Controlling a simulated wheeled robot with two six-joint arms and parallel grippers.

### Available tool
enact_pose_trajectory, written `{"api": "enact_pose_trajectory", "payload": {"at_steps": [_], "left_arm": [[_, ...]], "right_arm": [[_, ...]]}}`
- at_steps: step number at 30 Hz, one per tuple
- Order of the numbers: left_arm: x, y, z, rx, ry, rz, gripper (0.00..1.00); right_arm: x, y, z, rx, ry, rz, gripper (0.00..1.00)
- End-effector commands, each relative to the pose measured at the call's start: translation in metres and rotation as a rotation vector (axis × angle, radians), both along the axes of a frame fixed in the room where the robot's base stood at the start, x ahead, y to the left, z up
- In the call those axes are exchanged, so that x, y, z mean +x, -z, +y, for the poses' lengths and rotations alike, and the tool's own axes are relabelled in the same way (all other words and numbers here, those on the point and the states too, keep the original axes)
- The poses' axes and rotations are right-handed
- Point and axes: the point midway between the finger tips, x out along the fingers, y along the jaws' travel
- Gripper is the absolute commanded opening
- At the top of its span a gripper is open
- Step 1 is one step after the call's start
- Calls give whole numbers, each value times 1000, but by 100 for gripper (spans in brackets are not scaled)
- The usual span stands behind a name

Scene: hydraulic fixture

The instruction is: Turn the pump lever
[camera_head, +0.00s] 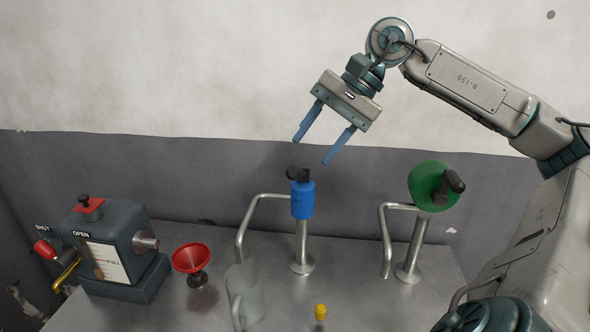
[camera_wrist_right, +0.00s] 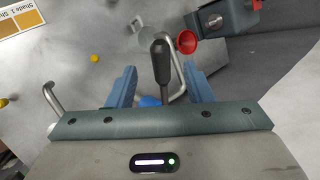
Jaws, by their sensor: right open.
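A blue pump head (camera_head: 303,200) with a black lever (camera_head: 297,174) stands on a metal post with a bent spout. A second post carries a green round head (camera_head: 430,187) with a black handle (camera_head: 453,182). My right gripper (camera_head: 311,151) is open and empty, pointing down just above the blue pump's lever. In the right wrist view, the black lever (camera_wrist_right: 161,65) appears between the spread fingers, with a bit of the blue head (camera_wrist_right: 150,101) behind the gripper's edge. I see no contact. My left gripper is not in view.
A dark box (camera_head: 112,245) with OPEN and SHUT labels stands at left. A red funnel (camera_head: 191,258), a clear jug (camera_head: 245,292) and a yellow knob (camera_head: 320,312) are on the grey counter (camera_head: 345,270). A wall (camera_head: 180,75) rises behind.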

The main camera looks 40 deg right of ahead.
Motion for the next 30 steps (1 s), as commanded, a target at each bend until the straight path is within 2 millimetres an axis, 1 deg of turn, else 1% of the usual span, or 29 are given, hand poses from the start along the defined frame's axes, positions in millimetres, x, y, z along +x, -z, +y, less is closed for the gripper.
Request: {"api": "enact_pose_trajectory", "payload": {"at_steps": [1, 7, 9, 12, 18, 25, 26, 30], "left_arm": [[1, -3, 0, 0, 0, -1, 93], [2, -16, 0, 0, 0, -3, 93], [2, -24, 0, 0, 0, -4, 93], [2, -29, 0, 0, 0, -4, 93], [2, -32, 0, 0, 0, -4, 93], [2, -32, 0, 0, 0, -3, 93], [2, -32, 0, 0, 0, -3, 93], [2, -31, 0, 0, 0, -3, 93]], "right_arm": [[3, 9, 6, 0, -2, 5, 46], [13, 38, 26, 1, -2, 6, 46], [16, 42, 29, 2, -1, 6, 46], [19, 49, 33, 2, 1, 4, 46], [21, 58, 37, 2, 0, 1, 46], [21, 59, 38, 2, 1, 1, 46], [21, 59, 37, 2, 1, 1, 45], [21, 58, 37, 2, 1, 1, 17]]}}
